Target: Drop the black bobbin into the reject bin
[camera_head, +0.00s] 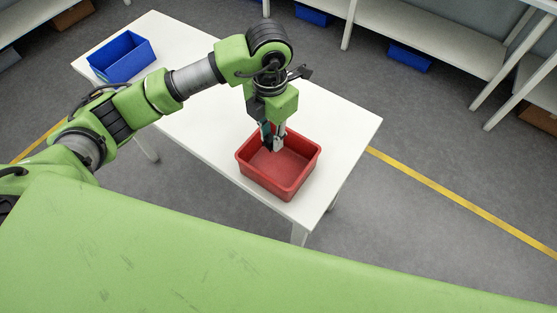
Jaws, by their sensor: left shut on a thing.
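A red open bin (300,171), which looks like the reject bin, stands near the front right end of the white table. My left gripper (271,143) points down over the back left part of this bin, with its fingertips at or just above the rim level. It is shut on a small dark thing, which looks like the black bobbin (267,139); it is mostly hidden between the fingers and hard to tell from them. The visible floor of the red bin looks empty. My right gripper is not in view.
A blue open bin (121,58) stands at the far left end of the white table (335,125). The table between the bins is clear, with my left arm above it. Shelves with blue bins (409,57) stand at the back. A yellow line (460,202) crosses the grey floor.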

